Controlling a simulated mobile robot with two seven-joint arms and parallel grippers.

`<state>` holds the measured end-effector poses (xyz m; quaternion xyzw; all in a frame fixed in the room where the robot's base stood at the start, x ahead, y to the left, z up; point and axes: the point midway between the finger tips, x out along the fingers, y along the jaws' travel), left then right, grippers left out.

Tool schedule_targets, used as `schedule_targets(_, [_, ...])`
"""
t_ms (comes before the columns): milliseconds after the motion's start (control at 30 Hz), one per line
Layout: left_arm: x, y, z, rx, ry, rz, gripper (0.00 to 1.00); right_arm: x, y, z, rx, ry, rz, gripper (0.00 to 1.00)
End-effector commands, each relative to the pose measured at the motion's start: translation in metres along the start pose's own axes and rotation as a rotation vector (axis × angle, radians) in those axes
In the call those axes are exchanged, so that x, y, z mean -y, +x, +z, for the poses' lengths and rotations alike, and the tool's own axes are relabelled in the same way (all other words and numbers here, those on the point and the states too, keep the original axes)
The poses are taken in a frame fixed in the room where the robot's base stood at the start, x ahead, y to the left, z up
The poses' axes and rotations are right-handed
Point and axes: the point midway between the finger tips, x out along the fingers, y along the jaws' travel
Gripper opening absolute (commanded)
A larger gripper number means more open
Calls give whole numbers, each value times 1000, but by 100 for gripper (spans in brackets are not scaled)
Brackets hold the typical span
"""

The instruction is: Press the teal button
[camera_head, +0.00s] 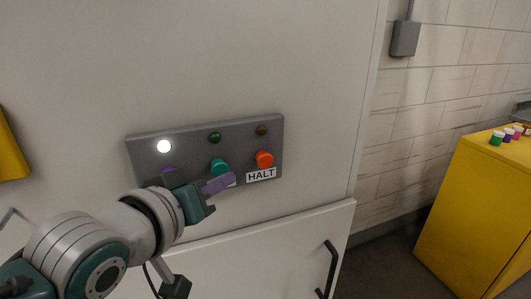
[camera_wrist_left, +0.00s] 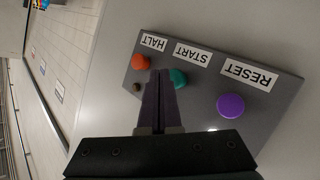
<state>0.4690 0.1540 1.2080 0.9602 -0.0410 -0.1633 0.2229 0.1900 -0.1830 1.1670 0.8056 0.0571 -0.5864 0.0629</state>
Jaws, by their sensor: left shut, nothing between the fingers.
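The teal button (camera_head: 220,167) sits in the middle of a grey control panel (camera_head: 183,148) on a pale machine front, between a purple button (camera_head: 168,170) and a red-orange button (camera_head: 265,159). My left gripper (camera_head: 232,178) is shut and empty, its purple fingers just below the teal button in the head view. In the left wrist view the fingertips (camera_wrist_left: 160,73) are beside the teal button (camera_wrist_left: 179,78), partly overlapping its edge. I cannot tell whether they touch. The label HALT (camera_head: 261,174) is readable; the START label (camera_wrist_left: 192,53) shows in the wrist view. My right gripper is not in view.
A lit white lamp (camera_head: 164,146), a dark green lamp (camera_head: 215,138) and a brown lamp (camera_head: 262,130) are above the buttons. A door handle (camera_head: 329,270) is below right. A yellow cabinet (camera_head: 473,215) with small coloured cans stands at the far right.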

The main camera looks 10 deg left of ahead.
Motion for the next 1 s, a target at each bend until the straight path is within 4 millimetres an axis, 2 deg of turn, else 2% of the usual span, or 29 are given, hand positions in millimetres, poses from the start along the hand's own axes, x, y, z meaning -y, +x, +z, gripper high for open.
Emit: schedule_targets(1000, [6,8,-6,0,0,0,0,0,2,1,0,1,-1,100])
